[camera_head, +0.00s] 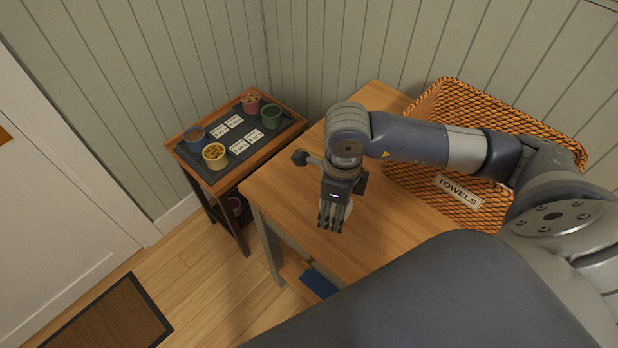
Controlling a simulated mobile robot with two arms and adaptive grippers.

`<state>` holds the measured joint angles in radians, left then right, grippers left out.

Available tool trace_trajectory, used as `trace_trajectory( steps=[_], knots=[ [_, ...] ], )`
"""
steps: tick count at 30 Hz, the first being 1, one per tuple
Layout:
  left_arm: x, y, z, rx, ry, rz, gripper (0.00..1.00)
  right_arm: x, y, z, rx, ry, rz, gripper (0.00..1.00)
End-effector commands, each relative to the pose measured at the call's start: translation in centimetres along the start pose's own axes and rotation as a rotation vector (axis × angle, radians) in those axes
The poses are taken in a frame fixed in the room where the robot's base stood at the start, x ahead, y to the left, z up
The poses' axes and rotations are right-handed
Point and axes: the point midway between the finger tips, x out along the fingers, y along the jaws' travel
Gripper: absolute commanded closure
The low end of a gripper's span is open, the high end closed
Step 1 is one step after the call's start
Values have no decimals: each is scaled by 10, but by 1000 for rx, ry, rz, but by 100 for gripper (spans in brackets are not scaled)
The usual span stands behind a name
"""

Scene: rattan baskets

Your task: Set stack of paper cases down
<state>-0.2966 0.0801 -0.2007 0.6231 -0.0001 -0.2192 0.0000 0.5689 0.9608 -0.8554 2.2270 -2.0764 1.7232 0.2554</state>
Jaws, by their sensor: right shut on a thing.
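My right gripper (333,222) points down over the wooden table (290,195), near its front left part. It is shut on a small pale thing, seemingly the stack of paper cases (349,211), of which only a sliver shows beside the fingers. The fingers hide the rest, and I cannot tell whether it touches the tabletop. My left gripper is not in view.
An orange rattan basket (455,100) labelled "TOWELS" stands on the table's right, beneath my arm. A small side table (185,160) at the left holds several coloured cups and white cards. The tabletop left of my gripper is clear.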

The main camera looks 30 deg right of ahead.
Motion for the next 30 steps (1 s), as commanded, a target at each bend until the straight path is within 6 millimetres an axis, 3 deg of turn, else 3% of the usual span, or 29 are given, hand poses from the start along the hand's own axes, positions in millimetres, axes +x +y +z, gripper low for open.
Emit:
trace_trajectory(
  steps=[9, 15, 23, 30],
  knots=[
    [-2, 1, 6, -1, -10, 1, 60, -6, 2, -15, 485, 2, -5, 73],
    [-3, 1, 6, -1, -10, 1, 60, -9, 4, -21, 715, 2, -8, 73],
    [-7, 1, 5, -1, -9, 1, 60, -12, 0, -18, 828, 0, -9, 73],
    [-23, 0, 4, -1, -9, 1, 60, -10, -30, 13, 831, 0, -8, 73]
  ],
)
